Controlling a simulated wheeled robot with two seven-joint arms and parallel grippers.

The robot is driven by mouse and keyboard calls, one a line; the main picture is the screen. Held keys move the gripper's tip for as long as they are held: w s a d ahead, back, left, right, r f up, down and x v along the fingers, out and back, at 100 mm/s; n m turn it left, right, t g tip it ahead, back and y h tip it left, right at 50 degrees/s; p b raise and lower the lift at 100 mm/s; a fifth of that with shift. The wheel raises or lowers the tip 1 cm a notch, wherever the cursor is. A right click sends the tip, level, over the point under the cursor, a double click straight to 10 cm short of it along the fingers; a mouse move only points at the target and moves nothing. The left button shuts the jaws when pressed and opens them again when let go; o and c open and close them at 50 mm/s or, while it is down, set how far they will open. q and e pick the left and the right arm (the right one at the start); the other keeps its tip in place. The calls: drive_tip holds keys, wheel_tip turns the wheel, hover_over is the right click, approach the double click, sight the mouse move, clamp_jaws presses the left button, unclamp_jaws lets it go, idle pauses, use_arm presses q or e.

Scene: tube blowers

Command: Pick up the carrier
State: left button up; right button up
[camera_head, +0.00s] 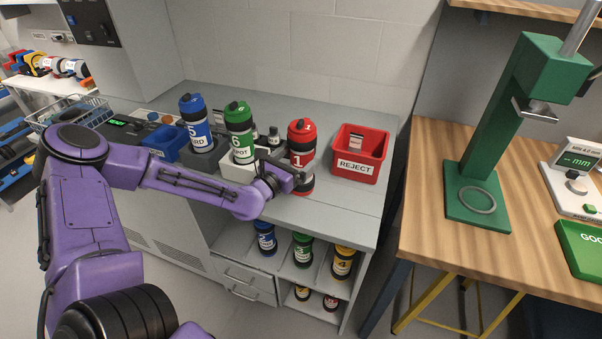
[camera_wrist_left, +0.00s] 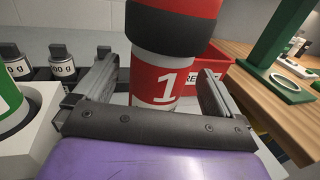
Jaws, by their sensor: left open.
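A red carrier (camera_head: 303,133) marked 1, with a red cap and dark bands, stands upright on the grey counter. My left gripper (camera_head: 285,177) is open at its lower half, and part of the carrier is hidden behind the fingers. In the left wrist view, the red carrier (camera_wrist_left: 160,85) stands between the two spread finger plates of the left gripper (camera_wrist_left: 155,75). Gaps show at the fingers, so they do not look closed on it. My right gripper is not in view.
A green carrier (camera_head: 239,128) stands in a white block just left. A blue carrier (camera_head: 197,125) stands farther left. A red REJECT bin (camera_head: 361,168) is close on the right. Several carriers sit on shelves below the counter. A wooden table (camera_head: 430,175) holds a green stand.

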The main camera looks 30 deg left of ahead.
use_arm(q)
drive_tip(key=w, duration=0.3)
drive_tip(key=shift+s, duration=0.2)
drive_tip(key=c, duration=1.8)
